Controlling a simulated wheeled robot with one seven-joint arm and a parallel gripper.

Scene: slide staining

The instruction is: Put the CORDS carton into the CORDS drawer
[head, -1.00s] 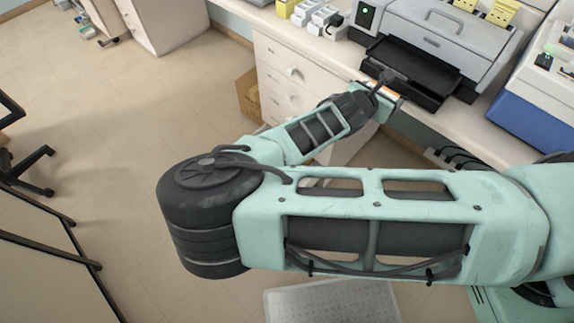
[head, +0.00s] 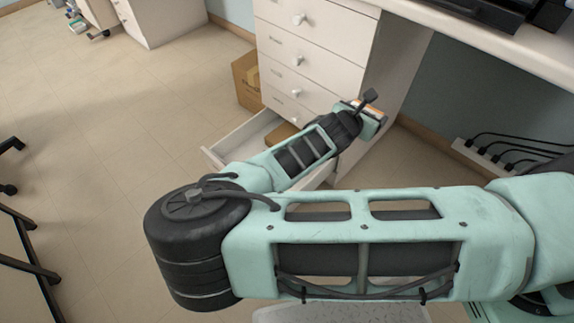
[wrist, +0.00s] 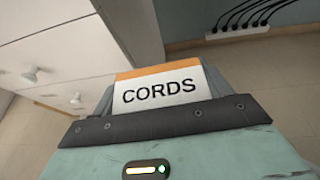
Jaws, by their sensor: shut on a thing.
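The CORDS carton (wrist: 160,88) is white with an orange top edge and black lettering in the wrist view. My gripper (wrist: 160,118) is shut on it. In the head view my gripper (head: 362,113) shows beside the cabinet's right side, with only a strip of the carton (head: 376,109) visible. A bottom drawer (head: 232,146) of the cabinet stands open, to the left of and below my gripper. Its right part is hidden behind my arm, and a brown item (head: 281,136) shows inside it. I cannot read the drawer's label.
The white cabinet (head: 320,55) has several shut drawers above the open one. A brown cardboard box (head: 246,80) stands on the floor to its left. The desk edge (head: 480,50) overhangs at the right, above a power strip with cables (head: 490,158).

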